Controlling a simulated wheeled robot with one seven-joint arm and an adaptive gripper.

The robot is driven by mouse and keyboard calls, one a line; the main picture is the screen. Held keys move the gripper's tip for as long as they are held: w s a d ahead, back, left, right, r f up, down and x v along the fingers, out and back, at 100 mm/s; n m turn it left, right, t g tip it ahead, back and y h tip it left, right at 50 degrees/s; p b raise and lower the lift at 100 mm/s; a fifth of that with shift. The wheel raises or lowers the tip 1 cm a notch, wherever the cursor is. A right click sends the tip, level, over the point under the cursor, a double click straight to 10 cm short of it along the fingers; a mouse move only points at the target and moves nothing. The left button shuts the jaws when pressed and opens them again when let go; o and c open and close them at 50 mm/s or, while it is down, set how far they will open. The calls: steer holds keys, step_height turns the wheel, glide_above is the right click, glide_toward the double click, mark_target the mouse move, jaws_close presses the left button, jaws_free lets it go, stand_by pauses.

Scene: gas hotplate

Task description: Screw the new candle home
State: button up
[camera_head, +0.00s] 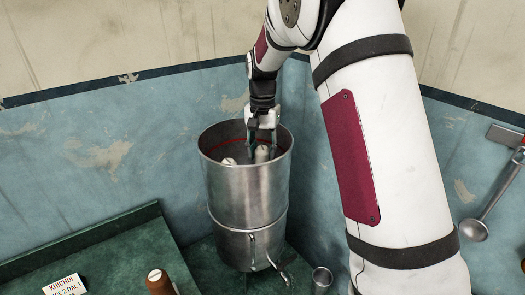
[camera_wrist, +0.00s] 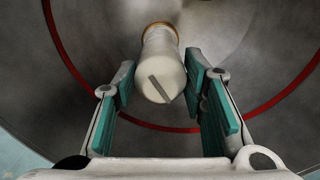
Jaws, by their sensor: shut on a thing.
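The new candle is a white cylinder with a grey bar mark on its near end, upright inside the steel filter pot (camera_head: 246,192). In the wrist view the candle (camera_wrist: 161,67) stands between the teal finger pads, with a tan ring at its far end. My gripper (camera_head: 262,147) reaches down into the pot and is shut on this candle (camera_head: 262,154); in the wrist view the gripper (camera_wrist: 160,78) has a pad on each side of it. The candle's lower end and its seat are hidden by the pot wall in the head view.
A second white candle top (camera_head: 229,161) shows inside the pot, left of my gripper. A brown candle with a pale top (camera_head: 159,282) and a lettered card (camera_head: 65,287) are at lower left. A steel cup (camera_head: 322,279) stands right of the tap (camera_head: 280,269). A ladle (camera_head: 474,229) hangs right.

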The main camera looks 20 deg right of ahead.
steer(key=shift+m, duration=0.4)
steer(key=m, duration=0.3)
steer(key=shift+a+f+m, duration=0.1)
steer(key=shift+m, duration=0.8)
steer(key=m, duration=0.3)
steer(key=shift+m+p, duration=0.3)
steer(key=shift+m, duration=0.8)
